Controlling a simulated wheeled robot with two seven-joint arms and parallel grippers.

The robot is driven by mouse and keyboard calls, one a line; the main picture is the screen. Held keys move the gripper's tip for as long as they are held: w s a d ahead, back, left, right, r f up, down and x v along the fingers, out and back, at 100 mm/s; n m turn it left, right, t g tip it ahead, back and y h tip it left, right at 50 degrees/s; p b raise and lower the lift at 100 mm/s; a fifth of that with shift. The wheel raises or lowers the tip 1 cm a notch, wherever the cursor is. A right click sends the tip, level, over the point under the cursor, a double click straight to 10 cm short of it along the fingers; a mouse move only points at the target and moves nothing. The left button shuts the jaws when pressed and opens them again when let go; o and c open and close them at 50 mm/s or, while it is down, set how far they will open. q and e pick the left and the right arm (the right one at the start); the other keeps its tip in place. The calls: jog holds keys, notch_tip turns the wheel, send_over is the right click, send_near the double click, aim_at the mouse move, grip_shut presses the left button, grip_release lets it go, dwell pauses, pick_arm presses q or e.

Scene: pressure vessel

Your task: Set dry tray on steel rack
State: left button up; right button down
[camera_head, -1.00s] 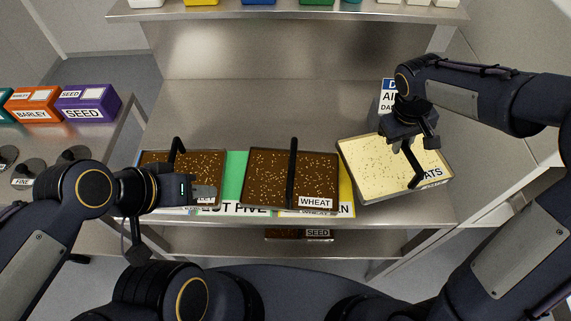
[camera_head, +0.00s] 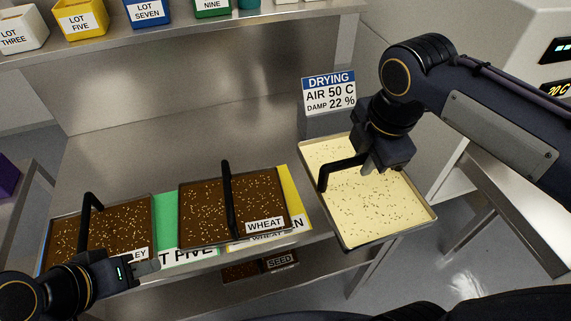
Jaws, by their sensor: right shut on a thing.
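The tray with pale, dark-flecked contents (camera_head: 370,205) is at the right end of the steel bench (camera_head: 125,150), and its right part reaches out past the bench edge. My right gripper (camera_head: 372,168) is shut on its black handle (camera_head: 342,168). I cannot tell whether the tray clears the bench top. My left gripper (camera_head: 145,268) is at the front of the barley tray (camera_head: 100,228), away from that tray's handle; its jaw opening is unclear. A dark wheat tray (camera_head: 205,205) with a black handle sits in the middle.
A drying sign (camera_head: 330,93) reads air 50 C, damp 22 %. A shelf (camera_head: 180,38) with coloured lot bins crosses the back. A steel stand (camera_head: 510,180) is at the right, below a pale machine (camera_head: 520,45) with displays. A lower seed tray (camera_head: 243,270) shows under the bench.

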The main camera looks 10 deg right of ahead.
jog(key=w+f, duration=0.1)
jog(key=w, duration=0.1)
jog(key=w+d+f, duration=0.1)
jog(key=w, duration=0.2)
jog(key=w+d+f+p, duration=0.1)
jog(key=w, duration=0.2)
jog(key=shift+w+d+f, duration=0.1)
jog(key=shift+w+f, duration=0.15)
jog(key=shift+f, duration=0.1)
jog(key=w+f, duration=0.2)
jog(key=w+d+f, duration=0.1)
jog(key=w+f, duration=0.1)
jog(key=shift+d+f, duration=0.1)
jog(key=shift+f, duration=0.3)
jog(key=shift+w+d+f, duration=0.1)
jog(key=shift+w+f, duration=0.1)
jog(key=shift+f, duration=0.55)
jog(key=shift+w+f, duration=0.15)
jog(key=shift+f, duration=0.55)
jog(key=shift+w+d+f, duration=0.1)
jog(key=shift+w+f, duration=0.1)
jog(key=shift+f, duration=0.55)
jog(key=shift+a, duration=0.1)
jog(key=shift+f, duration=0.15)
jog(key=c, duration=1.4)
grip_release()
